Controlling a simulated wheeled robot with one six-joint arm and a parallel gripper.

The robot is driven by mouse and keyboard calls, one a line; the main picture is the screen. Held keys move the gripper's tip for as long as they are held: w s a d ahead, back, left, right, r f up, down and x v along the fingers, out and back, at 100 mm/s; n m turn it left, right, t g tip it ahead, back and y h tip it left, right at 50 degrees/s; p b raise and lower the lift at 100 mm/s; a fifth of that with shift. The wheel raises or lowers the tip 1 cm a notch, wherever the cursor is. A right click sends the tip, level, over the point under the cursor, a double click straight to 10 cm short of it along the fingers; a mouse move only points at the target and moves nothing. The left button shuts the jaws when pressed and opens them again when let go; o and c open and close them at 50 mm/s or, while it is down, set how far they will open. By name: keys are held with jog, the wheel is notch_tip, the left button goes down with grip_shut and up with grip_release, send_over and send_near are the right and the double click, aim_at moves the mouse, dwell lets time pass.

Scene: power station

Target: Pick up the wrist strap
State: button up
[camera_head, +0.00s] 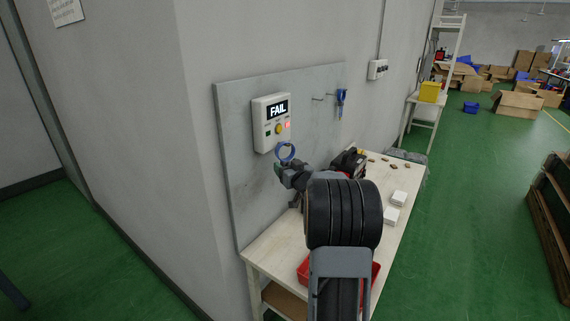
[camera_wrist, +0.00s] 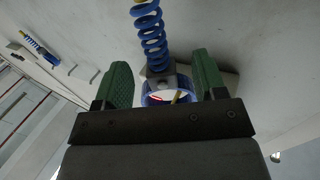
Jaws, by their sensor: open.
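A wrist strap with a blue band (camera_head: 286,151) shows just below the tester, at the tip of my gripper (camera_head: 282,168). In the wrist view, its blue coiled cord (camera_wrist: 150,35) runs up from a grey metal piece (camera_wrist: 160,80) joined to the blue band (camera_wrist: 158,99). My gripper, with green finger pads (camera_wrist: 163,76), is open there. The band and metal piece appear between the two fingers, with gaps at the sides. The band's lower part is hidden behind the gripper body. I cannot tell whether the fingers touch it.
A tester (camera_head: 271,122) reading "FAIL" is on the grey board (camera_head: 232,165). Another blue coiled item (camera_head: 341,97) hangs to its right. Below, the workbench (camera_head: 262,256) holds a red tray (camera_head: 303,270), white boxes (camera_head: 392,215) and a dark device (camera_head: 350,160). Green floor is open at right.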

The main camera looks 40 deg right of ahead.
jog(key=shift+w+d, duration=0.1)
jog(key=shift+w, duration=1.45)
jog(key=shift+c, duration=0.4)
jog(key=c, duration=1.1)
jog(key=shift+r, duration=0.1)
